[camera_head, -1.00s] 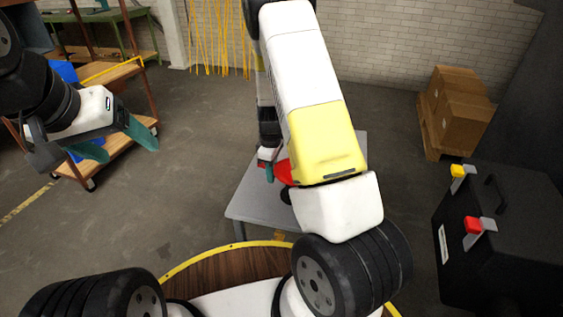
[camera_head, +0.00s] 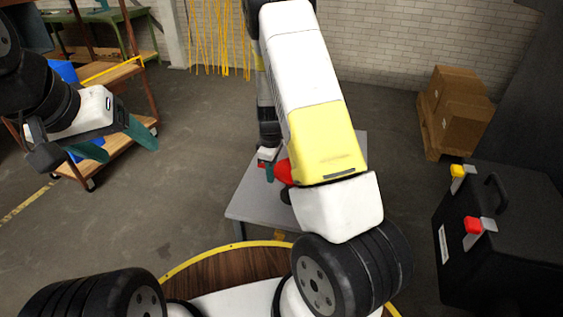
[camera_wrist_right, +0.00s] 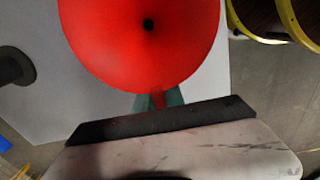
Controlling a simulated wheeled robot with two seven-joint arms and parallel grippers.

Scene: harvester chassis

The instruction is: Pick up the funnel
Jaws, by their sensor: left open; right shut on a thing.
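The red funnel (camera_head: 283,172) shows in the head view beside my right gripper, partly hidden by my right arm. In the right wrist view the funnel (camera_wrist_right: 140,55) fills the upper middle, its wide mouth facing the camera with a small dark hole in it. My right gripper (camera_head: 268,172) has teal fingers shut on a red part at the funnel's rim; the fingers (camera_wrist_right: 158,99) also show in the wrist view. My left gripper (camera_head: 118,144) is open and empty at the far left, away from the funnel.
A grey table (camera_head: 262,207) stands below the funnel. A dark round object (camera_head: 285,196) is on it, partly hidden. A black case (camera_head: 500,240) with yellow and red latches is at right. Cardboard boxes (camera_head: 456,110) sit behind it. A shelf cart (camera_head: 115,80) is at left.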

